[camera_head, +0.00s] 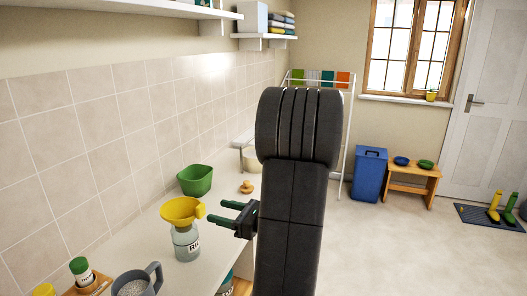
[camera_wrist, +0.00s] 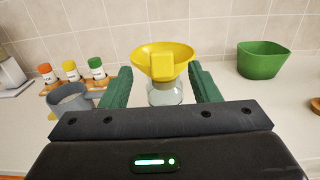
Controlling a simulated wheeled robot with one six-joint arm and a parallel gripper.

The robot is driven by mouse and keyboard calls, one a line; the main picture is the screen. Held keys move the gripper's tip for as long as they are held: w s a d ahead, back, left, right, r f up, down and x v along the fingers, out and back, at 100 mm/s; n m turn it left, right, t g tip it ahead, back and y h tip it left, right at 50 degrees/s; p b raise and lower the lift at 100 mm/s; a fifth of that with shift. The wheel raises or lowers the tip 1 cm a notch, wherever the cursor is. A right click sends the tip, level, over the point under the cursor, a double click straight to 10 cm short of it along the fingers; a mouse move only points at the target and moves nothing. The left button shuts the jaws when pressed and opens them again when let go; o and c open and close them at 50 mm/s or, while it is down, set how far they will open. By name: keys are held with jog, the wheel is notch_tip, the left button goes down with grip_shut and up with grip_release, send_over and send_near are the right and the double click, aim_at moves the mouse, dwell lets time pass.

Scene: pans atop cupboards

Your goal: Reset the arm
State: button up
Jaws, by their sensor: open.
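My gripper (camera_head: 229,213) is to the right of a jar topped by a yellow funnel and points toward it. In the wrist view its two green fingers (camera_wrist: 162,88) are spread apart with nothing touching between them. The yellow funnel (camera_head: 182,210) sits on the clear jar (camera_head: 187,243), which has a label and stands on the counter. In the wrist view the funnel (camera_wrist: 163,62) and the jar (camera_wrist: 164,93) show beyond the fingers. My dark arm covers part of the counter's right side in the head view.
A grey measuring jug (camera_head: 137,284) and several spice jars (camera_wrist: 70,70) stand on the counter (camera_head: 150,236). A green tub (camera_head: 195,180) is farther back. A tiled wall (camera_head: 110,125) runs behind, with a shelf (camera_head: 150,9) above. Open floor (camera_head: 400,250) lies to the right.

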aim_at(192, 203)
jog(key=p+x, duration=0.1)
jog(key=x, duration=0.9)
jog(key=shift+a+p, duration=0.1)
jog(key=shift+p, duration=0.3)
jog(key=shift+w+a+r, duration=0.1)
jog(key=shift+r, duration=0.25)
